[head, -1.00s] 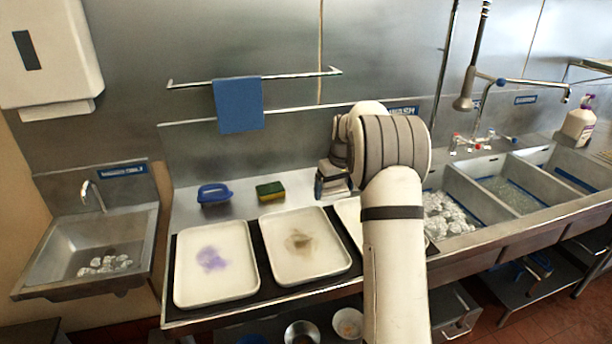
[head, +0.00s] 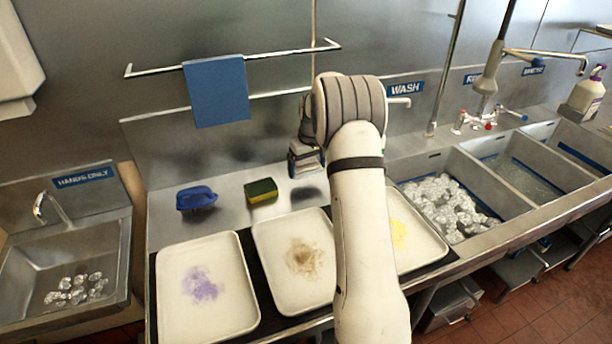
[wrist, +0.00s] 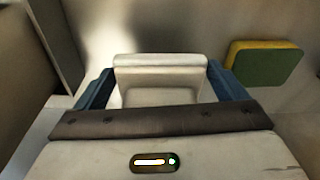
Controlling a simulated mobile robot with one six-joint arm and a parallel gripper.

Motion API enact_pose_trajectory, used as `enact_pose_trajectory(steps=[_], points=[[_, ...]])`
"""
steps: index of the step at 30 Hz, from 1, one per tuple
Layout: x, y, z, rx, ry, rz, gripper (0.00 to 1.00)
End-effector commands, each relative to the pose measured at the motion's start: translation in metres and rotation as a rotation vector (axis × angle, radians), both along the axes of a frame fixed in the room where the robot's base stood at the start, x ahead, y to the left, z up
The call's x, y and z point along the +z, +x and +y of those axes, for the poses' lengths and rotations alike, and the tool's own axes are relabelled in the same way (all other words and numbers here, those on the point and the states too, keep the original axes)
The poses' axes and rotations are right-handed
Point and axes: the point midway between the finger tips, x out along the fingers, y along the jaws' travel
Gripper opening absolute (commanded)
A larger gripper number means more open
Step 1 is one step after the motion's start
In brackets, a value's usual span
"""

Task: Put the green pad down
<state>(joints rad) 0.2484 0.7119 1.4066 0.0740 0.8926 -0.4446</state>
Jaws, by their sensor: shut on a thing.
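My gripper (head: 305,160) is above the back of the steel counter, and a dark shadow lies on the counter below it. In the wrist view its two blue fingers (wrist: 160,88) are closed on the sides of a pale whitish block (wrist: 160,62). The block's underside is hidden, and no green shows on it. A pad with a green face and yellow edge (head: 261,190) lies flat on the counter, left of my gripper and apart from it. In the wrist view this green and yellow pad (wrist: 264,64) is at the right.
A blue brush-like thing (head: 196,198) lies farther left. In front are white trays with a purple stain (head: 202,284), a brown stain (head: 304,257) and a yellow stain (head: 400,234). Sink basins (head: 445,200) are at the right. Bare counter surrounds the pad.

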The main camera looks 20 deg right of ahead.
Motion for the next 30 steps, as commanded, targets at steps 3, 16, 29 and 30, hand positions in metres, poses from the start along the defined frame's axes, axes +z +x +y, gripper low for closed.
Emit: enact_pose_trajectory(steps=[3,16,29,30], points=[[-0.009,-0.001,-0.005,-0.009,0.0,0.0,0.56],[-0.045,-0.002,-0.011,-0.018,0.0,-0.002,0.56],[-0.047,-0.003,-0.012,-0.019,0.0,-0.001,1.0],[-0.047,-0.003,-0.012,-0.019,0.0,-0.001,1.0]])
